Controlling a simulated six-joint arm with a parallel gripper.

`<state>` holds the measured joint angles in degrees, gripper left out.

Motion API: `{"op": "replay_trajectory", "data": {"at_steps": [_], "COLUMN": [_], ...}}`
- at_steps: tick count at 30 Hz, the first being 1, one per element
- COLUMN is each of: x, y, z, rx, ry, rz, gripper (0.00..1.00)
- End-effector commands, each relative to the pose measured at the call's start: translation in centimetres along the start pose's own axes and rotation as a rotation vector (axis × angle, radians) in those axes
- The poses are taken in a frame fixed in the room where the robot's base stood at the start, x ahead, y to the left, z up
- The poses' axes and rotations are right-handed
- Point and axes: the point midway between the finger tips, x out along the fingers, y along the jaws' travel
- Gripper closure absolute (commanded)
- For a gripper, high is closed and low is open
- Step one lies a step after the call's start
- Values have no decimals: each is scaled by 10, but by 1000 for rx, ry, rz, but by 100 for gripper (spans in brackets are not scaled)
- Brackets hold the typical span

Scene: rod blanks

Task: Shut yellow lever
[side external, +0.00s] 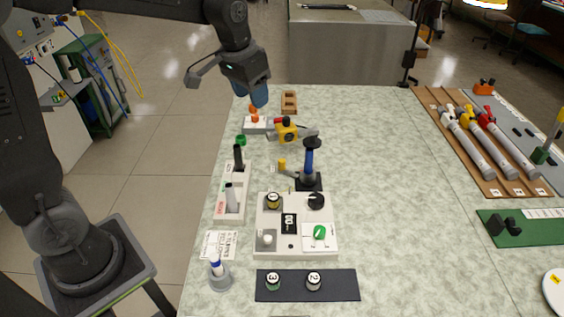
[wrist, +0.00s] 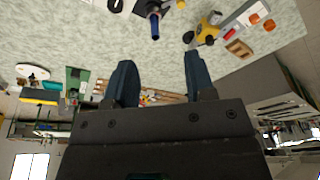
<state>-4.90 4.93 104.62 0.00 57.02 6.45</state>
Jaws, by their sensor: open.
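The yellow lever (side external: 468,111) sits at the far end of the middle grey pipe on a brown board (side external: 431,98) at the right in the side external view. A white lever (side external: 447,111) and a red lever (side external: 487,114) are on the pipes either side. The lever's exact angle is too small to tell. My gripper (side external: 259,103) is high over the far left end of the table, well left of the pipes. In the wrist view my gripper (wrist: 158,59) is open, with nothing between the blue fingers. The board shows small and unclear beyond them.
A yellow block-like device (side external: 287,131) and orange pegs on a white block (side external: 254,124) stand near my gripper. A blue-handled tool (side external: 309,160) stands upright nearer. A control panel (side external: 296,245) lies in front. The table's middle is clear.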

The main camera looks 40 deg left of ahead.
Motion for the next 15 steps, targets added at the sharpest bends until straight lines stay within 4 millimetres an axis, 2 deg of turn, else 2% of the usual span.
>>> {"op": "replay_trajectory", "data": {"at_steps": [1, 6, 10, 15], "x": [18, 77, 127, 179], "y": [-6, -23, -37, -48], "z": [-16, -59, -81, -95], "rx": [1, 9, 14, 22], "ry": [-30, -107, -161, -210], "rz": [1, 8, 15, 25], "gripper": [50, 50, 50, 50]}}
